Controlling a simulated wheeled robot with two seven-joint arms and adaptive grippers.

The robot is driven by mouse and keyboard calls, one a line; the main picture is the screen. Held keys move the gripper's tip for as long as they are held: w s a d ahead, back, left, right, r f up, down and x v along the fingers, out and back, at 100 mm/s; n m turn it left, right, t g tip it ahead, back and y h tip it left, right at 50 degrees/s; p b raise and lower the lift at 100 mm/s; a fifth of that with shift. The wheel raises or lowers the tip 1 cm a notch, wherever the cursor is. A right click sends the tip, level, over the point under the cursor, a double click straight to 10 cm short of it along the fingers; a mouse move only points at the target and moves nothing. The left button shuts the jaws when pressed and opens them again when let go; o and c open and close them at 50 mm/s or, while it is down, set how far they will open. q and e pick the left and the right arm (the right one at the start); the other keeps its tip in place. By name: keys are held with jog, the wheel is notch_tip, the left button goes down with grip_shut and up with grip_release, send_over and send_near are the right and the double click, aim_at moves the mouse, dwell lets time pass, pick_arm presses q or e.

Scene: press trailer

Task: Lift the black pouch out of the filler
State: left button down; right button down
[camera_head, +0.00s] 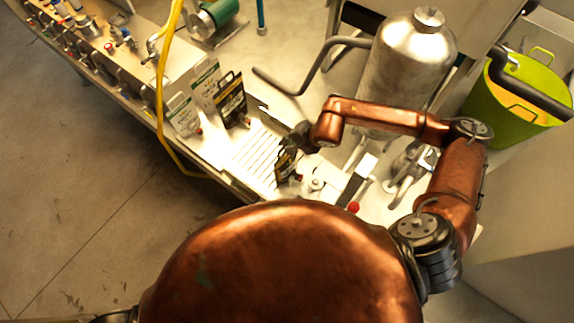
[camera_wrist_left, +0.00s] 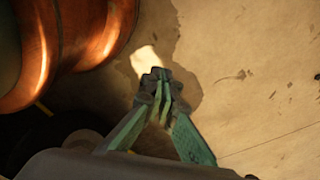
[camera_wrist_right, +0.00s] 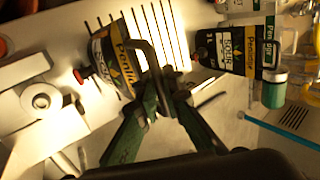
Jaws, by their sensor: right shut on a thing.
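The black pouch with yellow and white print (camera_head: 286,163) hangs below my right gripper (camera_head: 297,140) in the head view. In the right wrist view the pouch (camera_wrist_right: 112,62) is left of the fingertips (camera_wrist_right: 163,85), its dark handle running to them. The right gripper is shut on the pouch. The pale metal filler (camera_head: 318,186) is just right of the pouch; it also shows in the right wrist view (camera_wrist_right: 40,97). I cannot tell whether they touch. My left gripper (camera_wrist_left: 158,88) shows only in the left wrist view, its tips together and empty above the floor.
Another black pouch (camera_head: 232,104) and white pouches (camera_head: 183,115) stand on the bench left of the slotted drain plate (camera_head: 252,153). A steel tank (camera_head: 407,75) stands behind my right arm. A yellow hose (camera_head: 160,100) hangs over the bench edge. A green bucket (camera_head: 518,95) is at right.

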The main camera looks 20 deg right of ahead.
jog(key=shift+r, duration=0.15)
pick_arm(q)
jog(key=shift+w, duration=0.9)
pick_arm(e)
jog(key=shift+w+a+r, duration=0.15)
jog(key=shift+r, duration=0.05)
pick_arm(q)
jog(key=shift+s, duration=0.3)
